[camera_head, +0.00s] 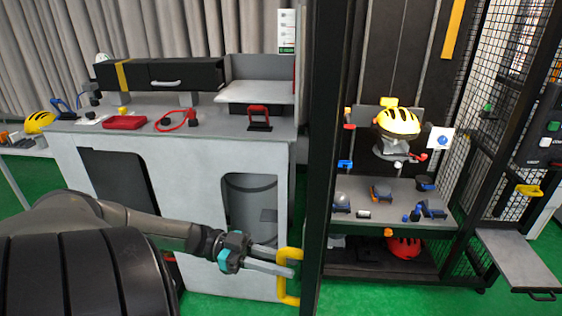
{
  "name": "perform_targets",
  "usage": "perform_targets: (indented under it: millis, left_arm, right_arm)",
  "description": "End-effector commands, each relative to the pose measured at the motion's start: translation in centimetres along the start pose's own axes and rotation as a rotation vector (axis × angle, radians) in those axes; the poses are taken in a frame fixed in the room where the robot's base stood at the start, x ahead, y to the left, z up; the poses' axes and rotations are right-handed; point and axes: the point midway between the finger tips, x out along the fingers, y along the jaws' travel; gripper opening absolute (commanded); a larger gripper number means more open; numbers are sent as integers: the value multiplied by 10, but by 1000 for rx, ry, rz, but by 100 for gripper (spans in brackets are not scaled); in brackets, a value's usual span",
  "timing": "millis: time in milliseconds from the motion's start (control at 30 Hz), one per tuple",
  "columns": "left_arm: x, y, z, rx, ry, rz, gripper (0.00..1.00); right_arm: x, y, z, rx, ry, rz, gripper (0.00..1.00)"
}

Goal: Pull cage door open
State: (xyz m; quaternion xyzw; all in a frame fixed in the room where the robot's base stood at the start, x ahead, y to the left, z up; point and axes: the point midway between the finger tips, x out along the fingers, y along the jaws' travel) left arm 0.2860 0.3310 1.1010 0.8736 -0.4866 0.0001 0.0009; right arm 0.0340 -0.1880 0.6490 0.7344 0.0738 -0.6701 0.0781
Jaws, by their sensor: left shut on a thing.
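The cage (310,150) is a dark metal frame with mesh sides, and a thick black post stands at its front left. A yellow handle (283,280) sticks out to the left at the lower part of this post. My left gripper (285,263) comes in from the left, and its two grey fingers are shut on the yellow handle. The cage interior shows to the right of the post, with a yellow helmet (398,122) on a stand above a grey shelf (390,200). My right gripper is not in view.
A grey workbench (215,127) with a red tray (125,122) and red tools stands behind my left arm. A second yellow handle (529,190) shows at the right, above a grey side table (515,258). Green floor (380,299) lies in front of the cage.

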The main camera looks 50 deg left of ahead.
Motion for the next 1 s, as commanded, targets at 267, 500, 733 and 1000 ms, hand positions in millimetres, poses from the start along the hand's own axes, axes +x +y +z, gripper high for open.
perform_targets:
  millis: [267,500,733,1000]
  left_arm:
    - [0,0,1,-1,-4,1,46]
    - [0,0,0,0,-2,0,55]
    - [-11,0,2,0,-5,-1,55]
    - [-65,-1,3,0,-7,-3,55]
  right_arm:
    - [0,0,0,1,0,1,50]
    - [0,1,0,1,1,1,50]
    - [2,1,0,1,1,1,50]
    - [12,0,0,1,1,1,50]
